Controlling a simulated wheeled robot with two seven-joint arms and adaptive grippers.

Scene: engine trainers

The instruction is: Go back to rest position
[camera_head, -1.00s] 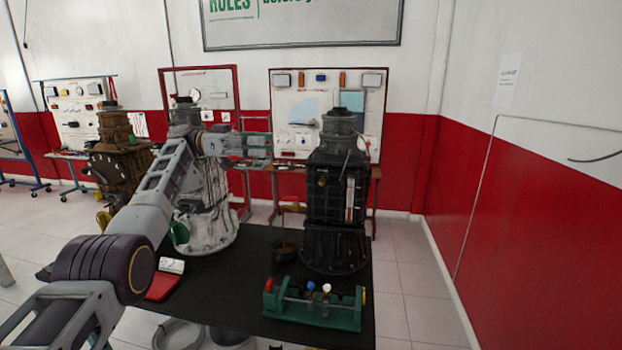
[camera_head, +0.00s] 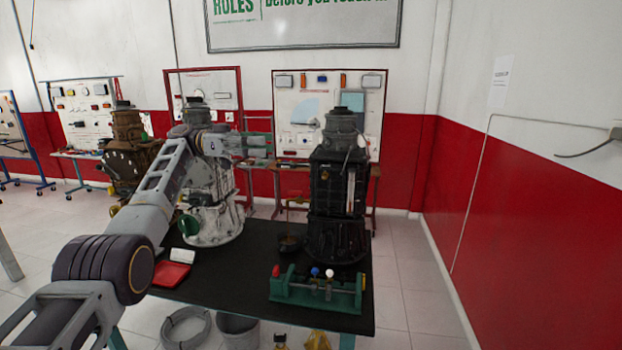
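My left arm comes in from the lower left and reaches over the black table (camera_head: 240,270). My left gripper (camera_head: 258,145) is at its far end, in front of the wall boards and left of the dark engine trainer (camera_head: 337,190). It looks small and blends with the background, so I cannot tell whether its fingers are open or shut. No held object shows in it. The arm partly covers the pale engine trainer (camera_head: 210,225). My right gripper is not in view.
A green fixture (camera_head: 315,290) with coloured knobs stands at the table's front right. A red item (camera_head: 171,274) lies at the left. A bucket (camera_head: 238,330) and a coiled hose (camera_head: 186,328) are below the front edge. Bare floor (camera_head: 410,290) lies right of the table.

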